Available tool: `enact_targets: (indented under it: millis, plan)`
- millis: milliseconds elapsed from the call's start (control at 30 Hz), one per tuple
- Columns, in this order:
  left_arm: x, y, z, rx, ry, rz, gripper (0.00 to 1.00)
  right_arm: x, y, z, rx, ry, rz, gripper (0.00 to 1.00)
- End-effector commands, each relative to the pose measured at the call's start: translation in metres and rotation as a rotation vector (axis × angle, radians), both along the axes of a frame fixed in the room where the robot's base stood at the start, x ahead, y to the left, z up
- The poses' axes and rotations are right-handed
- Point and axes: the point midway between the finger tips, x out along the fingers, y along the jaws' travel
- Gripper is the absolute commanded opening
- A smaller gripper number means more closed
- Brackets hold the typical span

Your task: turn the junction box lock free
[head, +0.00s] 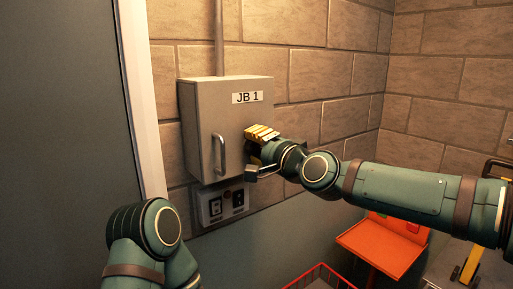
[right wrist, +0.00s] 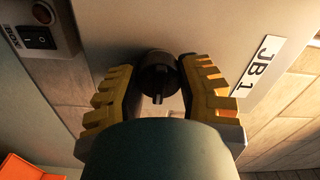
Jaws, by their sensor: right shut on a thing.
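The junction box (head: 228,122) is a grey wall cabinet labelled JB 1, with a bar handle on its front; its door looks closed. My right gripper (head: 257,146) is at the right side of the box front. In the right wrist view its yellow ridged fingers are on either side of the dark round lock (right wrist: 158,72) and shut on it. The lock has a small tab pointing toward the gripper. In the head view the gripper hides the lock. My left arm shows at the bottom left, but its gripper is out of view.
A switch panel (head: 222,203) is below the box, and a conduit (head: 219,38) runs up from its top. A white door frame (head: 141,95) stands to the left. An orange-red chair-like object (head: 380,247) and a red basket (head: 320,277) are lower right.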

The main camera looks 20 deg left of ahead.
Motion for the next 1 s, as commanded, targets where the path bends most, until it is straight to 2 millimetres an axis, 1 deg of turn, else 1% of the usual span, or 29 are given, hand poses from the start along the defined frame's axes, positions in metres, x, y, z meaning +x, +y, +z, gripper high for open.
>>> enact_targets:
  millis: [367,400,433,467,767,867,1000]
  plan:
    - [0.000,0.000,0.000,0.000,-0.001,0.000,0.47,0.000,0.000,0.001,0.005,0.001,0.001,0.01]
    - [0.000,0.000,0.000,0.000,-0.001,0.000,0.47,0.000,0.000,0.001,0.005,0.001,0.001,0.53]
    - [0.000,0.000,0.000,0.000,-0.001,0.000,0.47,0.000,0.000,0.001,0.004,0.002,0.000,0.64]
    - [0.000,0.000,0.000,0.000,-0.001,0.000,0.47,0.000,0.000,0.001,0.004,0.002,0.000,0.70]
    - [0.000,0.000,0.000,0.000,-0.001,0.000,0.47,0.000,0.000,0.000,0.003,0.002,0.000,0.70]
    - [0.000,0.000,0.000,0.000,-0.001,0.000,0.47,-0.002,-0.004,0.001,0.003,0.001,-0.002,0.70]
    - [0.000,0.000,0.000,0.000,-0.001,0.000,0.47,-0.010,-0.015,0.001,0.003,0.001,-0.002,0.70]
